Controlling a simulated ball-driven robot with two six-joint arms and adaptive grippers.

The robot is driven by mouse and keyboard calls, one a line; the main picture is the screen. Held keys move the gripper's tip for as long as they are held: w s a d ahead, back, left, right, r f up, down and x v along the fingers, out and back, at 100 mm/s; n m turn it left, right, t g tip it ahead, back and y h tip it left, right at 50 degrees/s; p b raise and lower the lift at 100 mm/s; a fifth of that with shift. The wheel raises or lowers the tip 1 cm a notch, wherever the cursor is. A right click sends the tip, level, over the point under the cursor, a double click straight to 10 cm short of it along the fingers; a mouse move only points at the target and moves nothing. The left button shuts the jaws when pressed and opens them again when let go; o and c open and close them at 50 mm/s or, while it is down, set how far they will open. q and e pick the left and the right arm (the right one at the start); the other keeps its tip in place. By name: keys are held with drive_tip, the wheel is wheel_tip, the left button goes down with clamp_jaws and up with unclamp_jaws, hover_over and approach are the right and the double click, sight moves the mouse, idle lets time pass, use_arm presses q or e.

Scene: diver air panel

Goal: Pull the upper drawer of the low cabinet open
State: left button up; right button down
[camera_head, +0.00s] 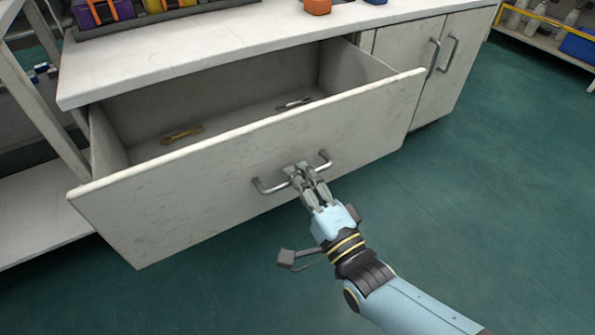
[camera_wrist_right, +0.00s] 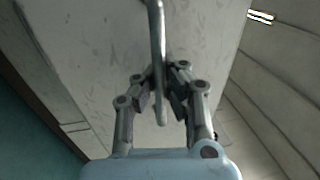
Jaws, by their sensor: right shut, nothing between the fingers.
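The upper drawer (camera_head: 190,200) of the low white cabinet (camera_head: 225,52) stands well open, its inside showing behind the front panel. A grey bar handle (camera_head: 267,187) is on the middle of the drawer front. My right gripper (camera_head: 297,171) is at the middle of this handle, its fingers shut. In the right wrist view the handle (camera_wrist_right: 157,50) runs down between the gripper's finger linkages (camera_wrist_right: 166,92), close to the fingertips. The fingertips hide part of the bar. My left gripper is not in view.
A yellow tool (camera_head: 182,134) and a grey tool (camera_head: 294,103) lie inside the drawer. Cabinet doors with upright handles (camera_head: 434,57) are at the right. An orange object (camera_head: 317,6) is on the worktop. The green floor (camera_head: 490,190) to the right is clear.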

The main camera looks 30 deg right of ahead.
drive_tip(key=c, duration=2)
unclamp_jaws()
drive_tip(key=shift+f, duration=0.15)
drive_tip(key=o, duration=0.6)
drive_tip(key=s, duration=0.4)
drive_tip(key=s+f, duration=0.1)
drive_tip(key=s, duration=0.3)
drive_tip(key=s+f, duration=0.1)
drive_tip(key=s, duration=0.2)
drive_tip(key=shift+s+d+f, duration=0.1)
drive_tip(key=shift+s+d, duration=0.1)
drive_tip(key=shift+s, duration=0.2)
